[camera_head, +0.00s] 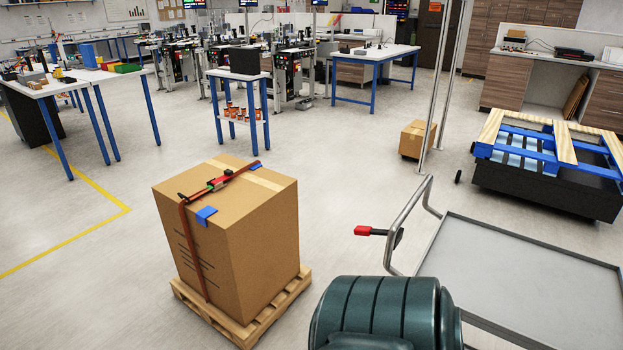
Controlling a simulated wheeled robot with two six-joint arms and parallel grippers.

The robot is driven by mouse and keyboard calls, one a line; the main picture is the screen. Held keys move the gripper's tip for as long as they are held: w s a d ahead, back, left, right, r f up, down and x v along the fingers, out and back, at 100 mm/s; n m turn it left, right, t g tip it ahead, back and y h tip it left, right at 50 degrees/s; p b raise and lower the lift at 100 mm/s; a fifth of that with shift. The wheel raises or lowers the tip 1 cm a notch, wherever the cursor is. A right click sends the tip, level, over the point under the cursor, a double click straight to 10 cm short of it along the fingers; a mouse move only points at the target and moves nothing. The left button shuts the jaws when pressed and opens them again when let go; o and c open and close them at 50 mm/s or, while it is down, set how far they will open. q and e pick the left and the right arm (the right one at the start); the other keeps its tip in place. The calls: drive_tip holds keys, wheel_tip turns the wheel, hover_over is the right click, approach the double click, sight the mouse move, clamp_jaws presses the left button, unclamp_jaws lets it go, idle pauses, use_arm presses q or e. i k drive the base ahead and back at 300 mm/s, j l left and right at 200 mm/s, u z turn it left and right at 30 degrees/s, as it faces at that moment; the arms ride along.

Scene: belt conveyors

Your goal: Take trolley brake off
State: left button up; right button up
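The trolley (530,265) stands at the lower right, with a flat grey platform and a raised metal rim. Its bent tubular handle (404,212) rises at its left end. A brake lever with a red grip (368,231) sticks out to the left from a dark pivot on the handle, and it lies about level. A teal rounded part, which looks like a link of my arm, covers the near left corner of the trolley. Neither gripper shows, and nothing is seen touching the lever.
A large strapped carton (235,235) on a wooden pallet (250,327) stands left of the trolley. A small carton (416,139) and metal posts (440,90) stand behind the handle. Open floor lies at left.

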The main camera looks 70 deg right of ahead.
sight(360, 231)
drive_tip(key=z, duration=2.2)
